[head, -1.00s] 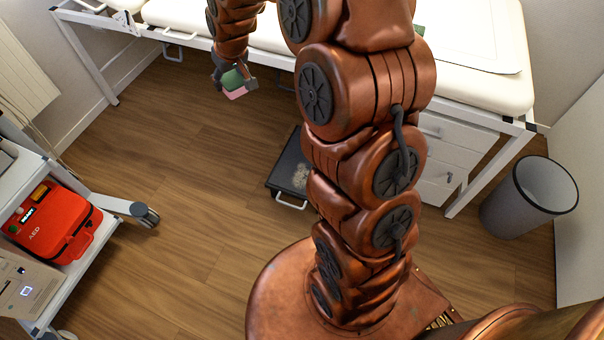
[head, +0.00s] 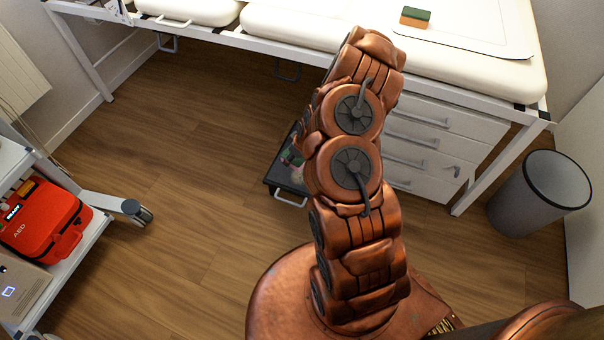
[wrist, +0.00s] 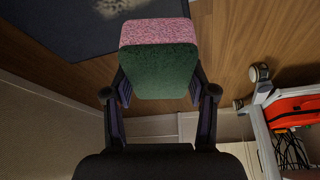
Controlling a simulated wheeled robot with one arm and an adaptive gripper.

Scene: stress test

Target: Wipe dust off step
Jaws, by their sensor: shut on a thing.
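The dark step (head: 283,186) stands on the floor in front of the couch, partly hidden behind my arm in the head view. In the wrist view the step (wrist: 45,35) is at upper left, with a pale dust patch (wrist: 92,14) near the top edge. My gripper (wrist: 158,88) is shut on a sponge (wrist: 158,68) with a green side and a pink side. In the head view the sponge shows only in part, over the step beside my arm. I cannot tell whether it touches the step.
A green and orange sponge (head: 415,17) lies on the couch (head: 470,75). A white drawer unit (head: 425,140) is under the couch, with a grey bin (head: 540,193) to its right. A trolley with a red AED case (head: 45,220) stands at left. Floor between is clear.

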